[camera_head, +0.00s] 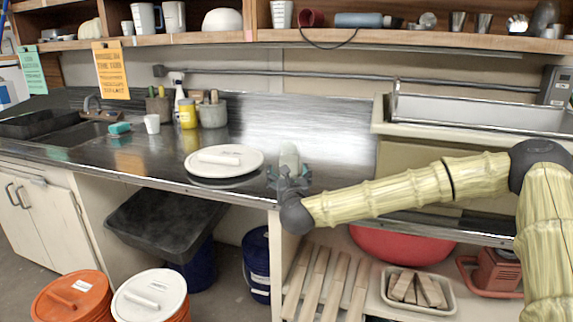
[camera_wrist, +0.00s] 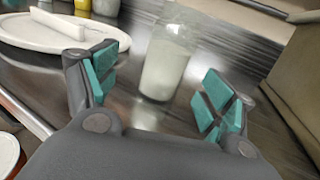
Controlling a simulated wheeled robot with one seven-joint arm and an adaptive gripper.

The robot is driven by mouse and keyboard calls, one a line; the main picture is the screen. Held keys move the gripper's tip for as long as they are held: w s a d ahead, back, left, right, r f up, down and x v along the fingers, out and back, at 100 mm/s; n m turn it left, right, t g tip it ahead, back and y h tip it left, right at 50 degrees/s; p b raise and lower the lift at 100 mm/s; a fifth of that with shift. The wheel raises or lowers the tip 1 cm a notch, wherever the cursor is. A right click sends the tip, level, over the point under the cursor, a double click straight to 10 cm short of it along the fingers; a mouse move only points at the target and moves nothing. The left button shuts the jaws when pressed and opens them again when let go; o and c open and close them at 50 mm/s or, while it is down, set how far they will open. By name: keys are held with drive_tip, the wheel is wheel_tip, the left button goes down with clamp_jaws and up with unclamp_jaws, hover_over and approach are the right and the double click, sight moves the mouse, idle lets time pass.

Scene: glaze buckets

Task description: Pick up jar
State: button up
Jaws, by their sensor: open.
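The jar (camera_wrist: 168,62) is a clear, whitish, upright vessel standing on the dark metal counter. My gripper (camera_wrist: 160,90) is open, with teal pads on both sides. The jar stands between and slightly beyond the pads, and I see gaps on both sides. In the head view my gripper (camera_head: 289,176) is at the counter's front edge.
A round white lid (camera_head: 240,165) with a white bar handle lies left of the jar. A yellow jar (camera_head: 187,113) and a grey crock (camera_head: 212,115) stand farther back. A raised pale basin (camera_head: 470,112) bounds the right. Bare counter (camera_head: 300,110) lies behind the jar.

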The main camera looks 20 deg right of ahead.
sight(291, 168)
drive_tip(key=shift+w+d+f, duration=0.1)
drive_tip(key=shift+w+d, duration=0.9)
drive_tip(key=shift+w, duration=0.65)
drive_tip(key=shift+w+d+f+p, duration=0.1)
drive_tip(key=shift+w+d+p, duration=0.1)
drive_tip(key=shift+w, duration=0.9)
drive_tip(key=shift+w+d+f+p, duration=0.1)
drive_tip(key=shift+w+d+p, duration=0.1)
drive_tip(key=shift+w, duration=0.9)
drive_tip(key=shift+c, duration=0.2)
drive_tip(key=shift+a+r, duration=0.1)
drive_tip(key=c, duration=1.4)
drive_tip(key=shift+r, duration=0.15)
drive_tip(key=shift+r, duration=1.65)
drive_tip(key=shift+s+d+r+b, duration=0.25)
drive_tip(key=shift+s+d, duration=0.45)
drive_tip(key=shift+s, duration=1.85)
drive_tip(key=shift+s+d+r+b, duration=0.2)
drive_tip(key=shift+s+d, duration=0.45)
drive_tip(key=shift+s, duration=1.9)
drive_tip(key=shift+s+d+r+b, duration=0.25)
drive_tip(key=shift+s+d, duration=0.45)
drive_tip(key=shift+s, duration=1.85)
